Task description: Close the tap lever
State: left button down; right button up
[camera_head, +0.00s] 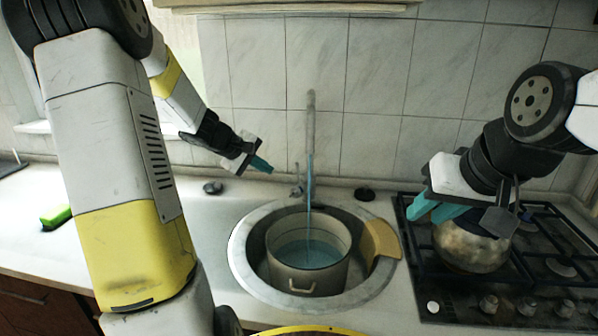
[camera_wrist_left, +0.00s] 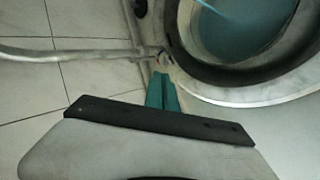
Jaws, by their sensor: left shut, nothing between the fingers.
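The grey tap (camera_head: 310,125) rises against the tiles behind the sink. A blue stream of water (camera_head: 309,186) runs from it into the pot (camera_head: 307,276) in the sink. The small tap lever (camera_head: 297,188) is at the tap's base; in the left wrist view the tap's pipe (camera_wrist_left: 80,55) ends near it. My left gripper (camera_head: 262,165) is shut and empty, to the left of the lever and above the counter. In the left wrist view its teal fingertips (camera_wrist_left: 161,78) appear just short of the lever; contact is unclear. My right gripper (camera_head: 434,212) hangs over the stove, its opening unclear.
The pot stands in the round sink (camera_head: 250,287), with water inside. A tan board (camera_head: 381,240) lies on the sink's right rim. A rusty round pot (camera_head: 468,249) sits on the black stove (camera_head: 540,280). A green sponge (camera_head: 56,217) lies on the left counter.

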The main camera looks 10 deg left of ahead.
aim_at(297, 168)
pick_arm(q)
jog(key=w+d+f+n, duration=0.1)
jog(key=w+d+f, duration=0.4)
jog(key=w, duration=0.4)
jog(key=shift+w+d+f, duration=0.15)
jog(key=shift+d+f, duration=0.15)
jog(key=shift+w+d+r, duration=0.4)
jog(key=shift+w+d, duration=0.25)
jog(key=shift+w, duration=0.15)
jog(key=shift+r, duration=0.1)
jog(key=shift+a, duration=0.1)
